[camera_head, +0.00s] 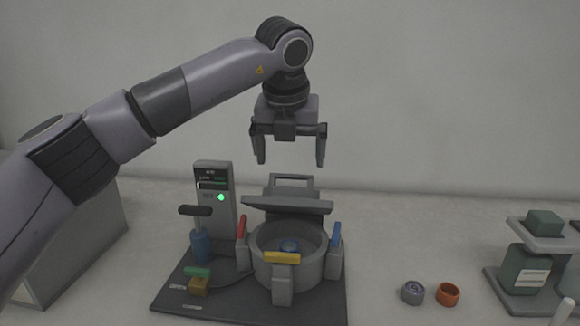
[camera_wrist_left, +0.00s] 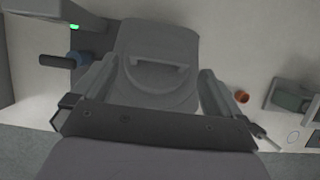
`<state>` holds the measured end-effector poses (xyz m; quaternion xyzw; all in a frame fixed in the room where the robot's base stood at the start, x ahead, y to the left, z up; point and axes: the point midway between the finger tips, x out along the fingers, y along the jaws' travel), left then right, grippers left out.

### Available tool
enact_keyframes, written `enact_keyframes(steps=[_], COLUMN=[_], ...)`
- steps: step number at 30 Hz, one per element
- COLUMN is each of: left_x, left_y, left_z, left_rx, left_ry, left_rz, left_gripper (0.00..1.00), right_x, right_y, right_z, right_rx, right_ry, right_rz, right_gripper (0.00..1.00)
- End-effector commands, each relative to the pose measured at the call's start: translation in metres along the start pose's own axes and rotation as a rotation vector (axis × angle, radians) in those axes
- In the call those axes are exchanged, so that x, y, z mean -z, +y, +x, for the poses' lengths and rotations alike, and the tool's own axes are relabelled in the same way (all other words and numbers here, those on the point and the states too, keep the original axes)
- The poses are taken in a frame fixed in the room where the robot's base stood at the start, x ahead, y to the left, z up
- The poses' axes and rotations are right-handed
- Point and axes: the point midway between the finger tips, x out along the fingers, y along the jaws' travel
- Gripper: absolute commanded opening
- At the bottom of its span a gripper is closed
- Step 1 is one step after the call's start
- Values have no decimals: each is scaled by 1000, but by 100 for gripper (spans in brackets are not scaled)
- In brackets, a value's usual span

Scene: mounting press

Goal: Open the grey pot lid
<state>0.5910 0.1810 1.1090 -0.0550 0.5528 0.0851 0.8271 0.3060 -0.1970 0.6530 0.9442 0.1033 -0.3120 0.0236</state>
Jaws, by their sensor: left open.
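The lid (camera_wrist_left: 165,95) and handle (camera_wrist_left: 158,64) also show in the left wrist view. My left gripper (camera_head: 290,162) is open and empty, fingers pointing down, just above the handle and apart from it. My right gripper is not in view.
Red (camera_head: 242,229), blue (camera_head: 336,235) and yellow (camera_head: 282,258) clamps ring the pot. A control box (camera_head: 214,182) with a green light stands left of it. A grey ring (camera_head: 412,292) and an orange ring (camera_head: 448,294) lie right, before a small press (camera_head: 527,270).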

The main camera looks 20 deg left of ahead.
Motion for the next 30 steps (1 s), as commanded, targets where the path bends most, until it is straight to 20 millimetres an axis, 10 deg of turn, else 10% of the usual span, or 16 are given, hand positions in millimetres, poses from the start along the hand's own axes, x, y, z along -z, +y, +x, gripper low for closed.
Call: enact_keyframes(steps=[17,24,30], left_x=[0,0,-3], left_y=[-1,-1,-1], left_z=[39,38,37], left_rx=[4,4,4], left_ry=[0,0,0], left_rz=[2,2,1], left_gripper=[100,34,34], right_x=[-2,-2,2], right_y=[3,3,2], right_z=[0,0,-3], right_rx=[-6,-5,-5], right_ry=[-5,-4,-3], right_rz=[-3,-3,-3], right_gripper=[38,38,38])
